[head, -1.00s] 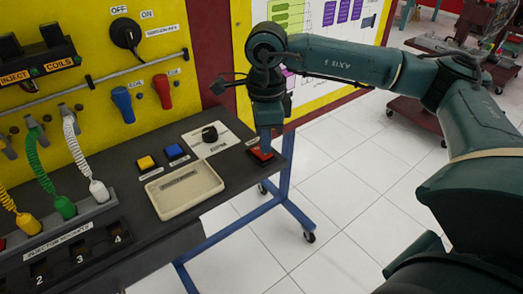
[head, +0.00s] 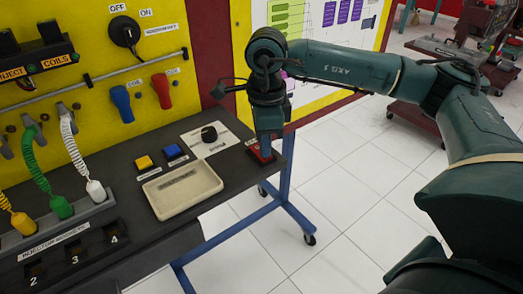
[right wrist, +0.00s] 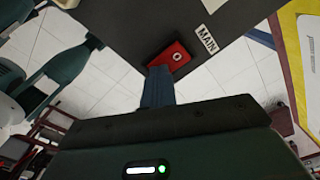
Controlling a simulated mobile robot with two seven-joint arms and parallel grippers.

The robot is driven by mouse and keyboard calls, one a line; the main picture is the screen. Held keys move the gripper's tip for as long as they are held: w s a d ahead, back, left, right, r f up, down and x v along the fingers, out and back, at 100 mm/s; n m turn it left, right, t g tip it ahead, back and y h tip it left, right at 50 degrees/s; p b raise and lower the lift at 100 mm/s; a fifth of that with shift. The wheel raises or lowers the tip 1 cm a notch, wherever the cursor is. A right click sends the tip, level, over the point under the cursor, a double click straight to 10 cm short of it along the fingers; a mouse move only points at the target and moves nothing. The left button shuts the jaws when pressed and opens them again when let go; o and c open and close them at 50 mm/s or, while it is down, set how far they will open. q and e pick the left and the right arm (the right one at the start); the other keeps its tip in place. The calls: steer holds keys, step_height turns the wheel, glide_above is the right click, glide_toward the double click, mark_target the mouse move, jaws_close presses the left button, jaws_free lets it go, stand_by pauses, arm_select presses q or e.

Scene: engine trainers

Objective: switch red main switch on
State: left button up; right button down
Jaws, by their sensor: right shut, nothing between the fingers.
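The red main switch (head: 262,154) sits at the right end of the dark bench top, partly hidden behind my right gripper in the head view. In the right wrist view the red switch (right wrist: 172,58) shows a round white mark on its face, with a "MAIN" label (right wrist: 207,39) beside it. My right gripper (head: 266,150) is shut and empty, pointing down over the switch. In the right wrist view its fingertips (right wrist: 159,72) lie at the switch's edge; I cannot tell whether they touch it. My left gripper is not in view.
A beige tray (head: 150,205), a yellow button (head: 143,162), a blue button (head: 173,151) and a black knob (head: 209,133) are on the bench (head: 130,237) to the left. The yellow panel (head: 80,90) stands behind. White floor is open to the right.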

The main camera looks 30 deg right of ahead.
step_height(320, 180, up, 7)
steer(key=p, duration=0.4)
stand_by(0.4)
stand_by(0.5)
